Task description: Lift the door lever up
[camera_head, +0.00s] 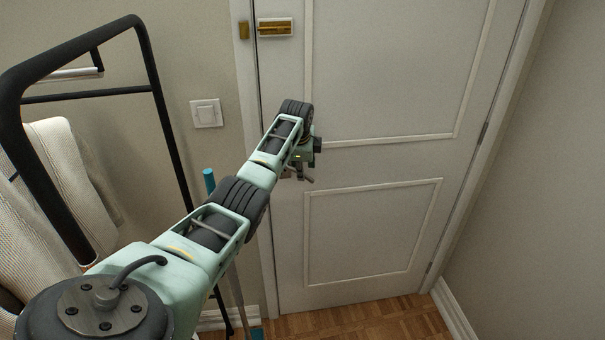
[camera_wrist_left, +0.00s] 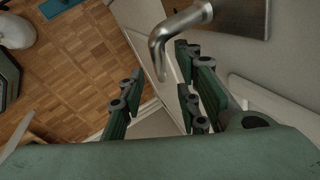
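The door lever (camera_wrist_left: 182,22) is a bent silver metal handle on a metal plate (camera_wrist_left: 247,12) at the top of the left wrist view. Its curved end hangs down in the picture between the fingertips of my left gripper (camera_wrist_left: 160,76). The fingers are apart, with a gap on both sides of the lever end, and no contact is clear. In the head view my left gripper (camera_head: 299,168) is at the left edge of the white door (camera_head: 375,160), and it and the arm largely hide the lever. My right gripper is in neither view.
The door looks closed in its frame. A brass latch (camera_head: 275,27) is high on its left edge. A light switch (camera_head: 206,113) is on the wall at left. A black rail rack (camera_head: 160,105) with pale cloth (camera_head: 65,165) stands beside my arm. Parquet floor (camera_head: 365,318) lies below.

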